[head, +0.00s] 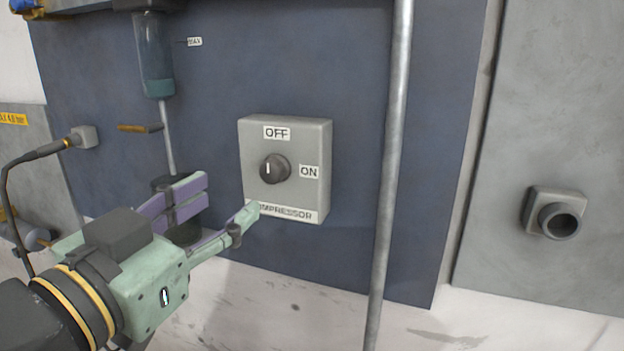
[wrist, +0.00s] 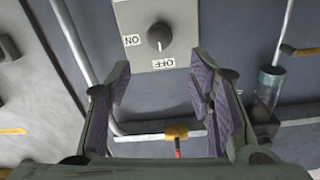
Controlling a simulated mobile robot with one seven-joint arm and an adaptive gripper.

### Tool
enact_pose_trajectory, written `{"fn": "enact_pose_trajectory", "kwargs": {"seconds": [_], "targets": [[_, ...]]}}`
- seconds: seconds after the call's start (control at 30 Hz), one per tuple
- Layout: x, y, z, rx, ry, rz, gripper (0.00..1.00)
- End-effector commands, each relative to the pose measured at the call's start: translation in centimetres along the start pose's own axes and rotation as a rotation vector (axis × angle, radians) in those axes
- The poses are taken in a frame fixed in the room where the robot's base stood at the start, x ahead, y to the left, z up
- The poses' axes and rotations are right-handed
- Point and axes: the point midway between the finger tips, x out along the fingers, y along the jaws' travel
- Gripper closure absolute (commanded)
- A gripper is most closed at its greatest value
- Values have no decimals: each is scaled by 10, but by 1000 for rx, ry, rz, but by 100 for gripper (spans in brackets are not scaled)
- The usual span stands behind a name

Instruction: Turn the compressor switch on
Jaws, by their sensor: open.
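The compressor switch box (head: 254,140) is a grey box on a dark blue panel, labelled OFF at the top, ON at the right and COMPRESSOR along the bottom. Its round dark knob (head: 275,169) has a white mark pointing up toward OFF. My gripper (head: 228,208) is open and empty at the lower left of the box, with one fingertip overlapping the COMPRESSOR label in the head view. In the wrist view the knob (wrist: 159,36) appears beyond the open fingers (wrist: 160,88), with the picture turned over. I cannot tell whether any finger touches the box.
A vertical grey pipe (head: 393,150) runs right of the box. A glass cylinder (head: 153,55) with a pipe below hangs at the upper left, near a small orange lever (head: 140,128). A round grey socket (head: 560,218) sits on the right panel. The space before the knob looks clear.

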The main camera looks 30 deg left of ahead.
Motion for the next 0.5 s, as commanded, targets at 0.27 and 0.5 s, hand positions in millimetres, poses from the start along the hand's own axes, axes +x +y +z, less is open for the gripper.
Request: {"fn": "enact_pose_trajectory", "kwargs": {"seconds": [0.27,0.5], "targets": [[34,2,1,-1,-14,10,52],[79,2,1,-2,-12,9,52]]}}
